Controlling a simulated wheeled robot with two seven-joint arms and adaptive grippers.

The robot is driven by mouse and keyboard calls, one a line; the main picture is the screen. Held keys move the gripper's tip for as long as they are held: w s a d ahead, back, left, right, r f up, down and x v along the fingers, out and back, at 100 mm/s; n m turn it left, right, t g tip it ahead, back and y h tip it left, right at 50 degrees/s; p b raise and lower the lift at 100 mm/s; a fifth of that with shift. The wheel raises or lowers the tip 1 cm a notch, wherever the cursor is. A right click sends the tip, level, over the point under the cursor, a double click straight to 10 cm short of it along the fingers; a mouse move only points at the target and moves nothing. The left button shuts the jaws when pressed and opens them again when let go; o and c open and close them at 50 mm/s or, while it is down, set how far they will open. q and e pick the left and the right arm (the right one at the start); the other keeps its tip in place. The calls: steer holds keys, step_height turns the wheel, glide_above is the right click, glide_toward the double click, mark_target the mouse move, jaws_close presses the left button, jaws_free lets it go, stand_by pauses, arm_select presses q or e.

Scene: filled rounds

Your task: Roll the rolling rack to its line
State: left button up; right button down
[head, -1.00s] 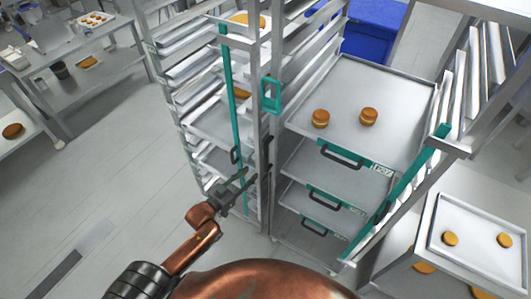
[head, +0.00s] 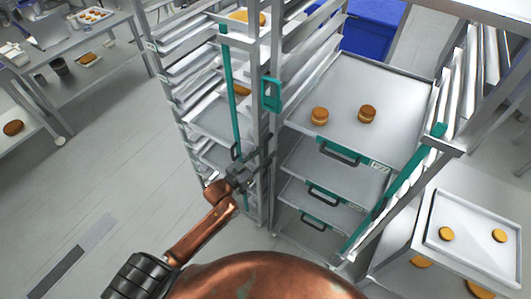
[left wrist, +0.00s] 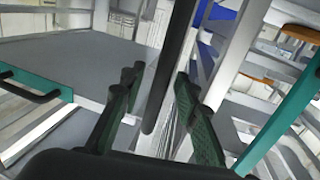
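The tall metal rack (head: 277,190) stands in front of me, with trays behind teal-edged fronts and a teal latch piece (head: 271,93) on its near left post. My left gripper (head: 252,174) is at that post, below the teal piece. In the left wrist view, a dark upright bar (left wrist: 170,70) stands between the open fingers (left wrist: 165,110), with gaps visible on both sides. Whether a finger touches it I cannot tell. My right gripper is out of view. A strip, part dark and part light grey (head: 70,262), lies on the floor at left; I cannot tell whether it is the line.
A second rack with a teal upright bar (head: 231,90) stands close at the left. A tray of filled rounds (head: 468,245) is at the lower right. A blue bin (head: 373,30) stands behind. The grey floor at left (head: 115,150) is clear, with tables beyond.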

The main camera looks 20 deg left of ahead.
arm_select(q)
steer(key=shift+c, duration=0.3)
jaws_close()
stand_by(0.6)
